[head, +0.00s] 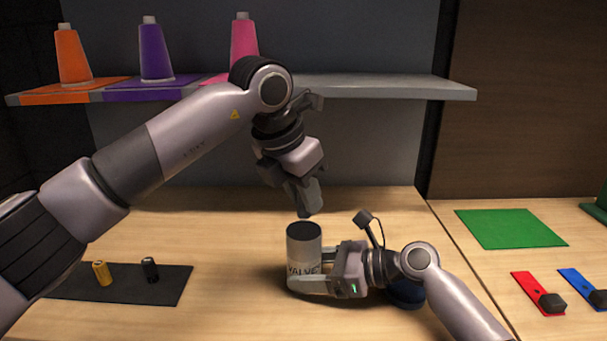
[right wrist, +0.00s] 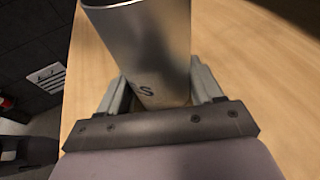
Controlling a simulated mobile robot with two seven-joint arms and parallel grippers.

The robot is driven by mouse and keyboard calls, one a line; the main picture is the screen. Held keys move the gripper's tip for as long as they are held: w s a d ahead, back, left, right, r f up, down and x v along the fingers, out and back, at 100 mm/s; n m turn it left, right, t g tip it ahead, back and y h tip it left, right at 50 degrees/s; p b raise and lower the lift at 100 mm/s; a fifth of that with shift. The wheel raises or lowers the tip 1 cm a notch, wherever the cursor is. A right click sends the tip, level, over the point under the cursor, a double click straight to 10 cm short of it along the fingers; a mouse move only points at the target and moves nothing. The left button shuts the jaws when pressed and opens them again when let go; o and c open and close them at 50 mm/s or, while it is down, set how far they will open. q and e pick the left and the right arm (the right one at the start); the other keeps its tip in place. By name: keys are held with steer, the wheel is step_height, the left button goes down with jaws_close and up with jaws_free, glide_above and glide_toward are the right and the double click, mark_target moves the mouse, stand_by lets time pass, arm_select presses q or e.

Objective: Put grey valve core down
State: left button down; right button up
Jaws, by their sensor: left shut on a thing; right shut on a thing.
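My left gripper (head: 308,205) points down just above the grey can marked VALVE (head: 303,255) in the head view. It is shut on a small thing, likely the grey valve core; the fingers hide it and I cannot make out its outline. The can stands upright on the table with a dark top. My right gripper (head: 308,283) is shut around the can's lower part from the right. In the right wrist view the can (right wrist: 150,50) sits between the two fingers (right wrist: 160,90).
A black mat (head: 170,285) at left bears a yellow cylinder (head: 102,273) and a black cylinder (head: 150,269). A dark blue round thing (head: 407,295) is partly behind my right arm. A shelf (head: 390,88) with coloured cones runs behind. A green mat (head: 510,228) lies at right.

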mark_target(298, 201)
arm_select(q)
steer(key=shift+f, duration=1.8)
steer(key=c, duration=0.9)
jaws_free()
steer(key=shift+r, duration=3.5)
